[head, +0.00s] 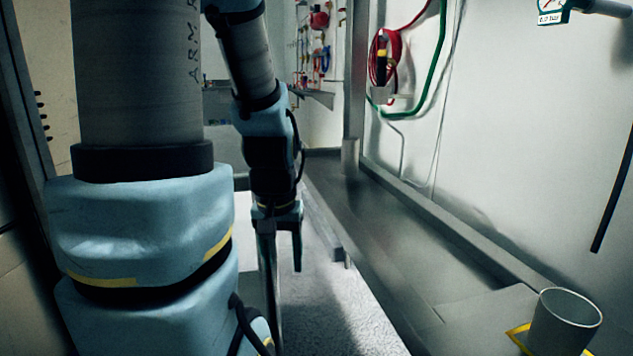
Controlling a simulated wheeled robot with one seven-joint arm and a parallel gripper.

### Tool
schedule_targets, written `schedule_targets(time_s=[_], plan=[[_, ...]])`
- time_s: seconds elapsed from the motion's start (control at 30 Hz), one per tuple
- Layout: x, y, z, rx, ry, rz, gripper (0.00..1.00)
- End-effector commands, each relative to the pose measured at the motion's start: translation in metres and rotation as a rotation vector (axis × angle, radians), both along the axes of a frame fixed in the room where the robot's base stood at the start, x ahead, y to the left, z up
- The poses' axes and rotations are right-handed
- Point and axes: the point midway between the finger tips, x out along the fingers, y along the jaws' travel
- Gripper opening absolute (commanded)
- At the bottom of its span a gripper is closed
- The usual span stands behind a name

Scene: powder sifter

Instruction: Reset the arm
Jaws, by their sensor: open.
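My arm fills the left of the head view, with thick blue and grey links close to the camera. My gripper (282,245) hangs down at the middle of the view, past the near links. Its dark fingers point at the floor and are apart, with nothing seen between them. The gripper is left of the metal bench and touches nothing that I can make out. The near arm links hide much of the left side.
A metal bench (400,240) runs along the white wall (540,150) on the right. A grey cup (565,320) stands at its near end beside a yellow-edged mark (518,338). Red and green hoses (385,60) hang on the wall. Speckled floor (325,305) lies clear below.

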Motion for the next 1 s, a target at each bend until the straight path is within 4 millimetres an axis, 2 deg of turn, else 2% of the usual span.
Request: schedule_targets(time_s=[0.03, 0.1, 0.37, 0.6, 0.7, 0.83, 1.0], plan=[[-0.009, 0.006, 0.005, -0.008, 0.033, 0.051, 0.57], [-0.006, 0.003, 0.025, -0.007, 0.024, 0.035, 0.57], [-0.005, 0.003, 0.085, -0.005, 0.02, 0.029, 0.57], [-0.005, 0.003, 0.159, -0.005, 0.019, 0.027, 0.57], [-0.005, 0.003, 0.181, -0.005, 0.019, 0.027, 0.57], [-0.005, 0.003, 0.198, -0.005, 0.019, 0.026, 0.57], [-0.005, 0.003, 0.202, -0.005, 0.019, 0.026, 0.57]])
